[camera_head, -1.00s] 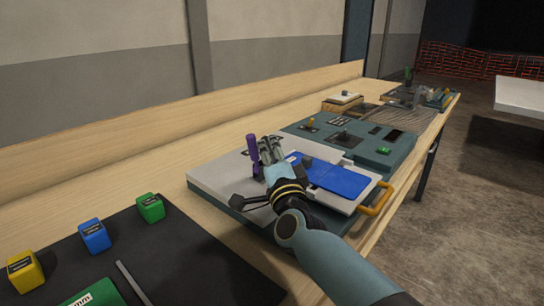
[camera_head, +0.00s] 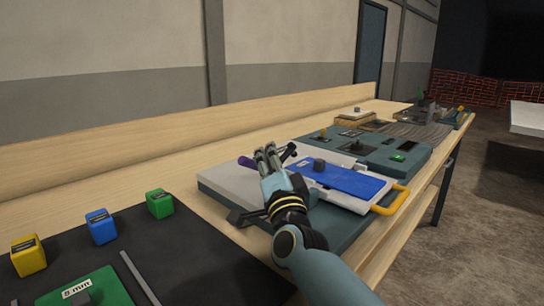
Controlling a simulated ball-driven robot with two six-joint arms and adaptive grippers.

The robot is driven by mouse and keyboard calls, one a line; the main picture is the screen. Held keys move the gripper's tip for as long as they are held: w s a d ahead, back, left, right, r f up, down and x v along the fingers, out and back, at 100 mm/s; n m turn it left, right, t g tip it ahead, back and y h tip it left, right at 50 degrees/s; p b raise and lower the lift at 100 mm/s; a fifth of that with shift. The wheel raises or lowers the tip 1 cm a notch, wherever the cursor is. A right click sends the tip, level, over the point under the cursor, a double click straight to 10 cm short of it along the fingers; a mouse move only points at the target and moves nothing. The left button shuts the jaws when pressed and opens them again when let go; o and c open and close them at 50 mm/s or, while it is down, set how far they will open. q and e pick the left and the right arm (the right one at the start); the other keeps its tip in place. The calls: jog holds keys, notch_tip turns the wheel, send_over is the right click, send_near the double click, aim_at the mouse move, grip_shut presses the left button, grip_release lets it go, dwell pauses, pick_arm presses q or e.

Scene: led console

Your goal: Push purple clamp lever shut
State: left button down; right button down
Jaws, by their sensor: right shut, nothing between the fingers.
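The purple clamp lever (camera_head: 246,162) shows just left of my right gripper's fingers. Only its purple end is visible; it lies low and tilted over the grey-white plate (camera_head: 222,180) of the console fixture. My right gripper (camera_head: 268,152) is shut and empty, over the fixture beside the lever. The gripper hides the rest of the lever and its pivot, so I cannot tell whether they touch or whether the lever is fully down. My left gripper is not in view.
A blue panel (camera_head: 345,180) with a dark knob (camera_head: 319,164) and a yellow handle (camera_head: 391,201) lie right of the gripper. Yellow (camera_head: 28,256), blue (camera_head: 101,226) and green (camera_head: 159,203) cubes stand on a dark mat at left. A teal console (camera_head: 385,155) lies behind.

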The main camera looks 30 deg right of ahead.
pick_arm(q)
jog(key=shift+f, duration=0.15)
pick_arm(e)
jog(key=shift+a+f, duration=0.2)
jog(key=shift+a, duration=0.05)
dwell(0.4)
